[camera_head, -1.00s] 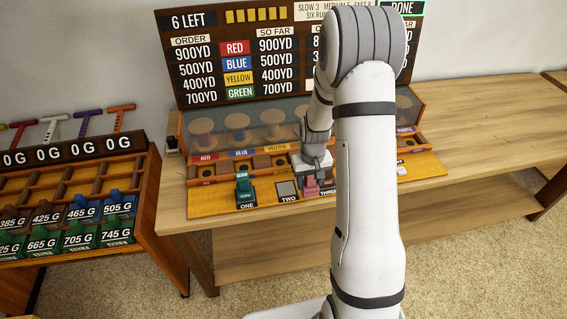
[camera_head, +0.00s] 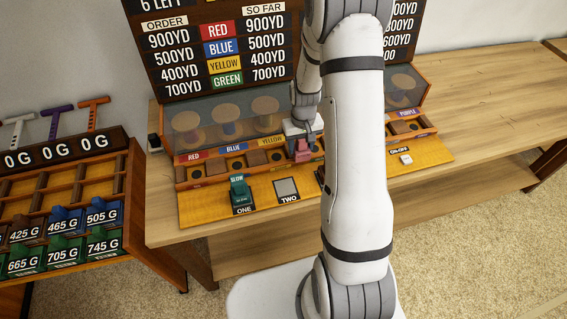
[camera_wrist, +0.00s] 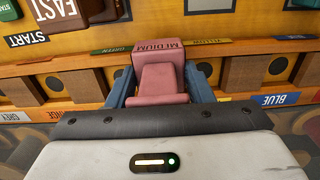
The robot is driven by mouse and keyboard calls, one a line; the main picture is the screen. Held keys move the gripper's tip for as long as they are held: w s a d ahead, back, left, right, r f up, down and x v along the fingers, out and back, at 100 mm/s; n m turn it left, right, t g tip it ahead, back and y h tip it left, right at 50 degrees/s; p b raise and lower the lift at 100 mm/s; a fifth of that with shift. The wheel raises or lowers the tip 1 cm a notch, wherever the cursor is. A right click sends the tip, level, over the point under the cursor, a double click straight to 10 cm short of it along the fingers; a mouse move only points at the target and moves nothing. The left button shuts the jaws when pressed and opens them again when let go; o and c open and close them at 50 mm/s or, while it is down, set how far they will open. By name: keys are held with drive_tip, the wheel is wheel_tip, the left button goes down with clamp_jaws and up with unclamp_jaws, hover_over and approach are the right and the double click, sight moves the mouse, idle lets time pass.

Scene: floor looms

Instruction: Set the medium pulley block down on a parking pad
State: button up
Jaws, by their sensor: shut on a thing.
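The medium pulley block is pink with MEDIUM on its top. It shows in the wrist view (camera_wrist: 160,80) between my gripper's two blue fingers, and in the head view (camera_head: 302,152) below my wrist. My gripper (camera_wrist: 161,92) is shut on it, over the row of wooden sockets near the yellow and green labels. Parking pad TWO (camera_head: 286,188) is a bare grey square. The green SLOW block (camera_head: 239,190) stands at pad ONE. The area right of pad TWO is hidden by my arm in the head view. A dark FAST block (camera_wrist: 65,12) shows in the wrist view.
The socket row (camera_head: 215,170) runs along the loom, below spools behind a clear panel. An order board (camera_head: 225,50) stands behind. A rack of weights (camera_head: 70,215) is at left. The wooden table (camera_head: 480,110) is bare at right. A white switch (camera_head: 405,159) sits at the panel's right.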

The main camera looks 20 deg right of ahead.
drive_tip(key=s+a+r+p, duration=0.1)
drive_tip(key=s+a+p, duration=0.1)
drive_tip(key=s+a, duration=0.5)
drive_tip(key=shift+s+r+p, duration=0.15)
drive_tip(key=shift+r+p, duration=0.15)
drive_tip(key=shift+p, duration=0.1)
drive_tip(key=shift+a, duration=0.1)
wheel_tip(320, 180, down, 6)
drive_tip(key=b, duration=0.6)
drive_tip(key=shift+r, duration=0.1)
drive_tip(key=o, duration=1.3)
drive_tip(key=shift+c, duration=0.2)
wheel_tip(320, 180, up, 8)
drive_tip(key=shift+b, duration=0.3)
